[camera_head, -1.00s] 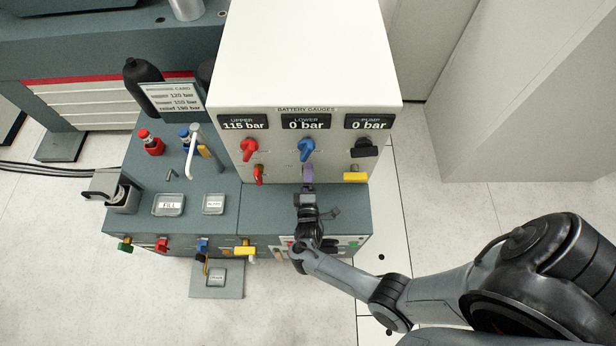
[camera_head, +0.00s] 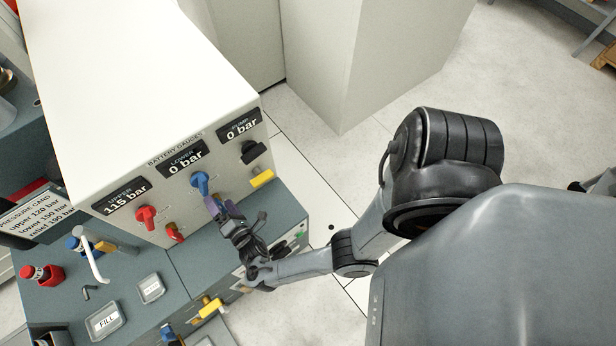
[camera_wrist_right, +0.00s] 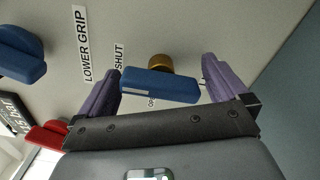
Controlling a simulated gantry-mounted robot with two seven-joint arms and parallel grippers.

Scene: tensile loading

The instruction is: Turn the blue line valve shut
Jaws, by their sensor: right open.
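The blue valve handle (camera_wrist_right: 160,86), on a brass stem (camera_wrist_right: 147,62), sits on the pale panel in the right wrist view. A SHUT label (camera_wrist_right: 119,58) is left of it, and another label is mostly covered by the handle. My right gripper (camera_head: 214,206) is open, its purple fingers on either side of the handle. The left finger is close to the handle's end; I cannot tell whether they touch. In the head view the gripper hides most of this handle, below the blue knob (camera_head: 200,182) under the LOWER gauge (camera_head: 183,164). My left gripper is not in view.
A red lever (camera_head: 175,233) is left of my right gripper and a yellow handle (camera_head: 262,179) is right of it. The UPPER gauge (camera_head: 122,195) reads 115 bar; LOWER and PUMP (camera_head: 240,125) read 0 bar. Open floor lies right of the bench.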

